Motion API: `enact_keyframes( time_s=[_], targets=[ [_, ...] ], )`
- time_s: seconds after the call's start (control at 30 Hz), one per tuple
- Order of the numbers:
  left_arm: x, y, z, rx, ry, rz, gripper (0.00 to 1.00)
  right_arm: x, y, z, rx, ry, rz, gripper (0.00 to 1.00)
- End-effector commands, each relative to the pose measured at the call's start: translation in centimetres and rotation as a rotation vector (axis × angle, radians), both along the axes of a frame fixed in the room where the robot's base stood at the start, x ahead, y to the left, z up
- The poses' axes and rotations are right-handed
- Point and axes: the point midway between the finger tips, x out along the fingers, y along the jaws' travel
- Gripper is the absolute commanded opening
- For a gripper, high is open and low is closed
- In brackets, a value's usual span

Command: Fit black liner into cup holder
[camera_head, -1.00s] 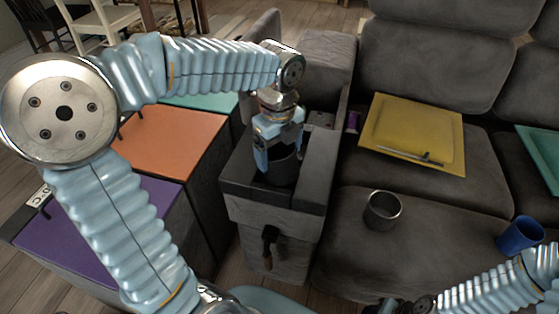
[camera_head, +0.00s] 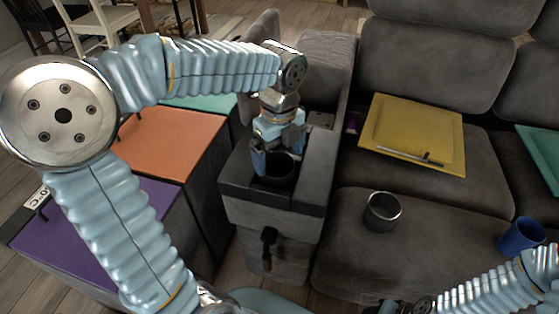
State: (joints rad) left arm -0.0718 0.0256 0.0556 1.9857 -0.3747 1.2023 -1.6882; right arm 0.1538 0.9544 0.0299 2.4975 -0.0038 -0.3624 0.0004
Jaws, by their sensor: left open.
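The black liner (camera_head: 279,174) is a dark round cup shape in the cup holder of the grey armrest console (camera_head: 315,165). Its upper rim shows a little above the black top panel, and its lower part is hidden. My left gripper (camera_head: 276,152) is open, pointing down right at the liner, with one finger by its left side and the other by its back right rim. Whether the fingers touch it I cannot tell. My right arm enters at the lower right; its gripper is out of the frame.
A grey metal cup (camera_head: 382,212) stands on the sofa seat (camera_head: 350,260) right of the console. A yellow tray (camera_head: 412,130) rests behind. Orange (camera_head: 170,142) and purple (camera_head: 90,235) topped boxes stand left of the console.

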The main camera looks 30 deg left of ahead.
Motion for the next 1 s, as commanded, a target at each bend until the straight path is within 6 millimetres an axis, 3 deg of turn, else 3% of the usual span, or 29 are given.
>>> enact_keyframes(
  time_s=[0.03, 0.2, 0.4, 1.0],
  targets=[
    [0.1, 0.0, 1.5, 0.000, -0.006, 0.000, 1.00, 0.0, 0.0, 0.3, 0.000, 0.000, 0.000, 0.43],
    [0.1, 0.0, 5.4, -0.001, -0.004, 0.001, 1.00, 0.0, 0.0, 0.8, 0.001, 0.000, 0.001, 0.43],
    [0.1, 0.0, 8.2, 0.000, -0.003, 0.000, 1.00, 0.0, 0.0, 1.1, 0.001, 0.000, 0.002, 0.43],
    [0.0, 0.1, 8.8, 0.000, -0.001, 0.001, 1.00, 0.0, 0.0, 1.1, 0.001, 0.000, 0.002, 0.43]
  ],
)
